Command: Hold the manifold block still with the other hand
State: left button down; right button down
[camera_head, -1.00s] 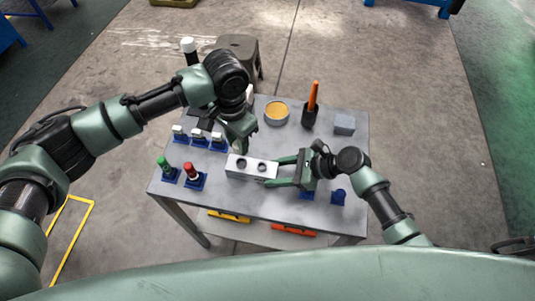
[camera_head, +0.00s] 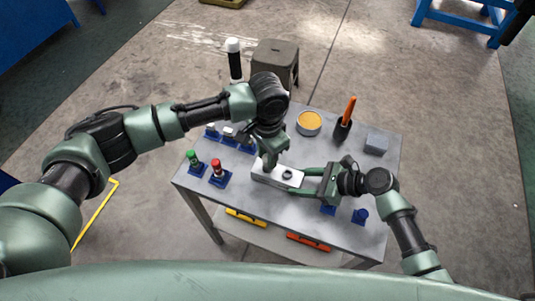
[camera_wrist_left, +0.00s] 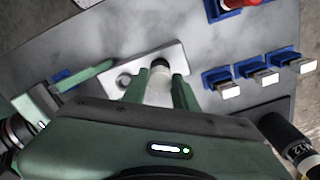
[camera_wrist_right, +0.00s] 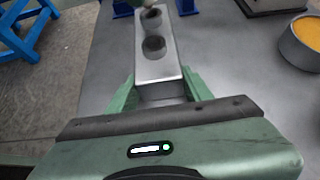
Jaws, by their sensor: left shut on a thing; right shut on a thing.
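The manifold block (camera_head: 262,176) is a pale grey bar with round holes on its top, lying on the table. My right gripper (camera_head: 306,180) is shut on its right end. The right wrist view shows the block (camera_wrist_right: 158,68) between the two fingers (camera_wrist_right: 160,92), with two holes in its top. My left gripper (camera_head: 269,164) is above the block's left part and covers the hole there. In the left wrist view, its fingers (camera_wrist_left: 158,88) are shut on a pale cylinder (camera_wrist_left: 159,90), whose far end meets a dark ring at the block. I cannot tell how deep it sits.
On the grey table (camera_head: 230,205), green-topped (camera_head: 193,158) and red-topped (camera_head: 217,167) pieces stand in blue holders at left. More holders stand behind them. A yellow-filled round tin (camera_head: 309,123), a cup with an orange handle (camera_head: 344,124) and a grey block (camera_head: 377,143) stand behind.

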pick_arm(q)
jog(key=shift+f, duration=0.85)
jog(key=m, duration=0.4)
jog(key=shift+m, duration=0.6)
jog(key=m, duration=0.2)
jog(key=shift+m, duration=0.3)
jog(key=m, duration=0.2)
jog(key=shift+w+m, duration=0.1)
jog(key=shift+m, duration=0.2)
jog(key=shift+m, duration=0.3)
jog(key=m, duration=0.4)
